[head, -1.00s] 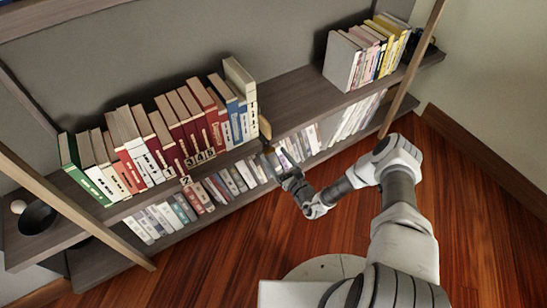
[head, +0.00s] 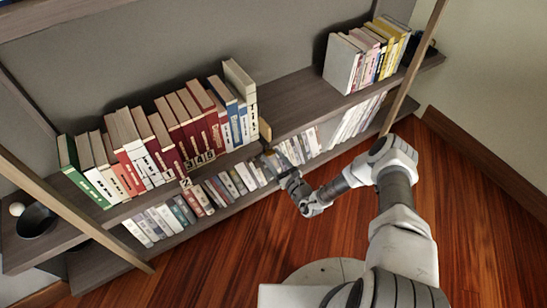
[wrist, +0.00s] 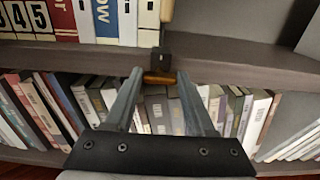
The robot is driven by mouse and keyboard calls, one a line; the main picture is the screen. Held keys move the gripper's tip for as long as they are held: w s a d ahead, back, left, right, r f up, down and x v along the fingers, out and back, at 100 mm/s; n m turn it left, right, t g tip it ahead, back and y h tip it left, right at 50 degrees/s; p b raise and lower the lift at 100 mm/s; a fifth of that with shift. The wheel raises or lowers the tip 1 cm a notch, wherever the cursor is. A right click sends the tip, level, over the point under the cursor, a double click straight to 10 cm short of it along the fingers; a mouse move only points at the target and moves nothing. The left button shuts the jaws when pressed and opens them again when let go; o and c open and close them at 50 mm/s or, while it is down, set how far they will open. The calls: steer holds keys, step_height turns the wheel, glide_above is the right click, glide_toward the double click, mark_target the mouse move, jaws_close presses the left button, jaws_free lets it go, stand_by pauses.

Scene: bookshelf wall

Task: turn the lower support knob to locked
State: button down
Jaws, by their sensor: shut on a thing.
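The lower support knob (wrist: 158,79) is a small orange-brown bar in the wrist view. It lies crosswise under a dark block (wrist: 160,60) at the front edge of the upper shelf board. My gripper (wrist: 159,74) has its two grey fingers on either side of the knob, with the tips at its ends, and is shut on it. In the head view my gripper (head: 283,174) is at the shelf front, below the tan upright support (head: 264,130). The knob is too small to make out there. I see no readable lock mark.
Books stand close above on the upper board (head: 300,97) and in the row below (wrist: 240,108). Number tiles (wrist: 25,17) sit at the upper left of the wrist view. A slanted wooden post (head: 412,70) stands to the right. The wooden floor in front is open.

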steer(key=shift+m, duration=0.4)
steer(key=m+b, duration=0.1)
steer(key=m, duration=0.4)
steer(key=m+b, duration=0.1)
steer(key=m, duration=0.5)
steer(key=m+b, duration=0.1)
steer(key=m, duration=0.5)
steer(key=shift+d+f, duration=0.15)
steer(key=shift+f, duration=0.15)
stand_by(0.4)
steer(key=shift+c, duration=1.2)
jaws_free()
steer(key=shift+r, duration=0.1)
steer(key=p+v, duration=0.4)
steer(key=v, duration=1.3)
steer(key=shift+d, duration=0.2)
